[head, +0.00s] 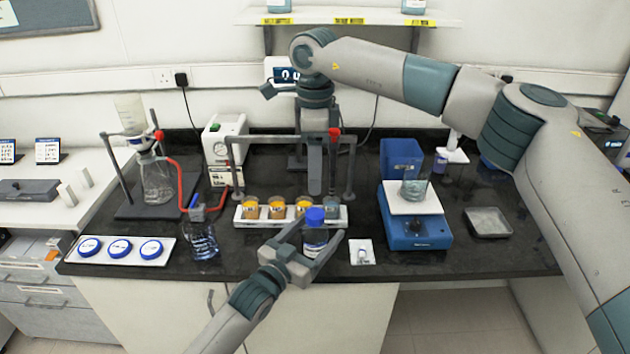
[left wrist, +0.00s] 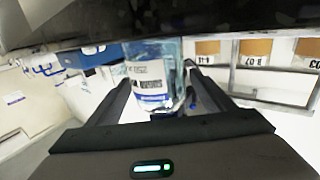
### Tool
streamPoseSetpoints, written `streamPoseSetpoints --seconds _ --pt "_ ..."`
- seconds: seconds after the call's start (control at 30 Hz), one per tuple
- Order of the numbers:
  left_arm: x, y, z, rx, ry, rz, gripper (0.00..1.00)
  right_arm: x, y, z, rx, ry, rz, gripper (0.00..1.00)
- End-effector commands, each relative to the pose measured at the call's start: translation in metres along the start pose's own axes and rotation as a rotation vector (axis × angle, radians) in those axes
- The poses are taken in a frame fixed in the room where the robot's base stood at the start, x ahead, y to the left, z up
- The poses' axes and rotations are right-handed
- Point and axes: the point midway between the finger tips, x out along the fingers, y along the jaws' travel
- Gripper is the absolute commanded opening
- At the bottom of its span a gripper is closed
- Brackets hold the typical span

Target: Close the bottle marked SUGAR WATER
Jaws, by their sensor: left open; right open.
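A clear bottle (head: 315,238) with a blue cap (head: 315,216) at its top stands near the bench's front edge. Its label is too small to read in the head view. My left gripper (head: 319,232) is open, with its fingers on either side of the bottle's body. In the left wrist view the bottle (left wrist: 150,75), with a white label, is between the open fingers (left wrist: 157,78); its label text is not legible. My right gripper (head: 315,192) is open and points down just above the cap. I cannot tell whether it touches the cap, or how the cap sits.
A blue device (head: 418,232) with a beaker stands to the right. A white tray (head: 103,257) of blue discs and a blue-tinted beaker (head: 202,243) are left.

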Motion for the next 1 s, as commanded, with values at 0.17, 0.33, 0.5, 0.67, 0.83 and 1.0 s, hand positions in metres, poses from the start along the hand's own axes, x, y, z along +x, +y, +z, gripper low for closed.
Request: streamPoseSetpoints --seconds 0.17,0.33,0.5,0.67,0.83,1.0 --pt "-0.032 0.000 0.003 0.001 -0.001 0.001 0.75 0.009 0.000 0.000 0.000 0.000 0.000 0.58" --pt "-0.067 0.000 0.004 0.000 -0.002 0.001 0.75 0.018 0.000 0.000 0.000 0.000 0.000 0.58" --pt "-0.101 0.000 0.004 0.000 -0.002 0.000 0.75 0.025 0.000 0.000 0.000 0.000 0.000 0.58" --pt "-0.127 0.000 0.003 0.000 -0.001 0.001 0.75 0.030 0.000 0.000 0.000 0.000 0.000 0.58" --pt "-0.143 0.000 0.002 0.000 -0.002 0.000 0.75 0.033 0.000 0.000 0.000 0.000 0.000 0.58" --pt "-0.148 0.000 0.001 0.000 -0.001 0.001 0.75 0.034 0.000 0.000 0.000 0.000 0.000 0.58"
